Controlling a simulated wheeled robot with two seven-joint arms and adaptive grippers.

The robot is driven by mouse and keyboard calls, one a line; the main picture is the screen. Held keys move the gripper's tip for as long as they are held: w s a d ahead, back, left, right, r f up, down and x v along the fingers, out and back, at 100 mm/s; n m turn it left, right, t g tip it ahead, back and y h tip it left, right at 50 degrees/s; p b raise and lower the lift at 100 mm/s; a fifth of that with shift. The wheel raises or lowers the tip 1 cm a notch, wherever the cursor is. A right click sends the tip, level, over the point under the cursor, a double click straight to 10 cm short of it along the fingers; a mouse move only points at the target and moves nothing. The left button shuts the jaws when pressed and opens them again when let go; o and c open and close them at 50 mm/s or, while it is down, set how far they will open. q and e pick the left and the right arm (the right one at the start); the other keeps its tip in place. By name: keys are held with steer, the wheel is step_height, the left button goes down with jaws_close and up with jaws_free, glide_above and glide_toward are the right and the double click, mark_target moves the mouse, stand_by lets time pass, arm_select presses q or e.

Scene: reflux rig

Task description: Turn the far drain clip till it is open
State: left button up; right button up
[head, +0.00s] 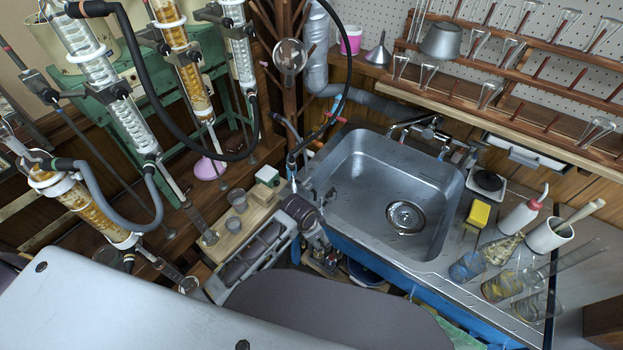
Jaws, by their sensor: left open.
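A small blue-and-red piece (337,113), which looks like the far drain clip, sits by the thin black hose (345,78) behind the sink's back left corner. Its turned position is too small to tell. My left gripper (325,254) is open at the sink's left front edge, pointing down and well apart from that piece. No object shows between its fingers. A light blue bit (293,184) shows at a hose end just behind my left wrist, partly hidden. My right gripper is not in view.
The steel sink (375,175) is empty. Glass condensers (120,115) with looping black hoses stand at left. Bottles and glass cylinders (510,285) crowd the right counter, near a yellow sponge (478,214). A wooden glassware rack (520,90) hangs behind.

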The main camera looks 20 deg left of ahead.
arm_select(q)
steer(key=w+d+r+m, duration=0.1)
steer(key=r+m, duration=0.1)
steer(key=w+d+r+m, duration=0.1)
steer(key=w+d+r, duration=0.1)
steer(key=r, duration=0.1)
steer(key=w+d+r+m, duration=0.2)
steer(key=shift+d+r+m+g+y, duration=0.1)
steer(key=shift+r+m+g+y, duration=0.05)
steer(key=shift+m+g+y, duration=0.15)
steer(key=shift+w+d+r+m+y, duration=0.1)
steer(key=shift+w+r+m+y, duration=0.2)
steer(key=shift+w+r+m, duration=0.55)
steer(key=w+a+r+m+y, duration=0.5)
steer(key=w+a+r+m, duration=0.1)
steer(key=r, duration=0.5)
steer(key=shift+w+a+r, duration=0.15)
steer(key=shift+w+a, duration=0.75)
steer(key=shift+w, duration=0.2)
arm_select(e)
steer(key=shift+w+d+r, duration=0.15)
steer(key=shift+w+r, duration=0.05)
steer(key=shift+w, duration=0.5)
